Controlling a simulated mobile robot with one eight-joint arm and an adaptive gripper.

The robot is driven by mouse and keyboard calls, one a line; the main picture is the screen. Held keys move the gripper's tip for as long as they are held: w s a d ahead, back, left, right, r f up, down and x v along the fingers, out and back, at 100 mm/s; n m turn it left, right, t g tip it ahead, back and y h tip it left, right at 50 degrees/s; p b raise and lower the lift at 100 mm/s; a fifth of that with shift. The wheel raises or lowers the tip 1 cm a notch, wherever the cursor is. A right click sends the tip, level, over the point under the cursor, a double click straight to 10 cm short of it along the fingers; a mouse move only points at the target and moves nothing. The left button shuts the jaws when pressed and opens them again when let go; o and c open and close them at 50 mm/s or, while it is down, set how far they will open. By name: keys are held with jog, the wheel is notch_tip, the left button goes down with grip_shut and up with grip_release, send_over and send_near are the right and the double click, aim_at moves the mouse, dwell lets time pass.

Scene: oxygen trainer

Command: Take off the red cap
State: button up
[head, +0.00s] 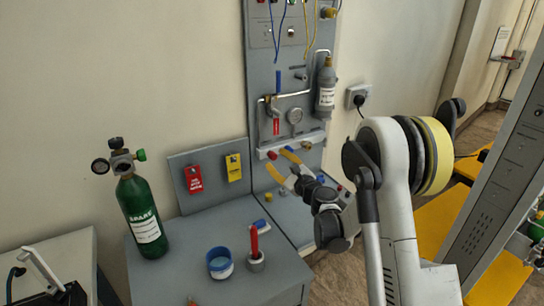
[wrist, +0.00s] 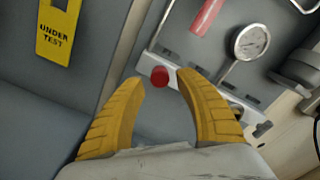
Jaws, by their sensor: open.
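In the head view the red cap (head: 272,155) is at the left end of the rail. My gripper (head: 281,164) is open, with its yellow fingers pointing at the rail. In the wrist view my gripper (wrist: 157,90) has one finger on each side of the cap; I see no clear contact. The right finger hides part of the rail.
A round gauge (wrist: 250,41) and a red tag (wrist: 207,15) are above the rail. A yellow "UNDER TEST" tag (wrist: 58,30) hangs to the left. In the head view, a green cylinder (head: 144,215), a blue-and-white container (head: 220,263) and a cup with a red item (head: 255,260) stand on the bench.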

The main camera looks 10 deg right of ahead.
jog(key=shift+m, duration=0.5)
jog(key=shift+w, duration=0.1)
jog(key=shift+x, duration=1.15)
grip_shut()
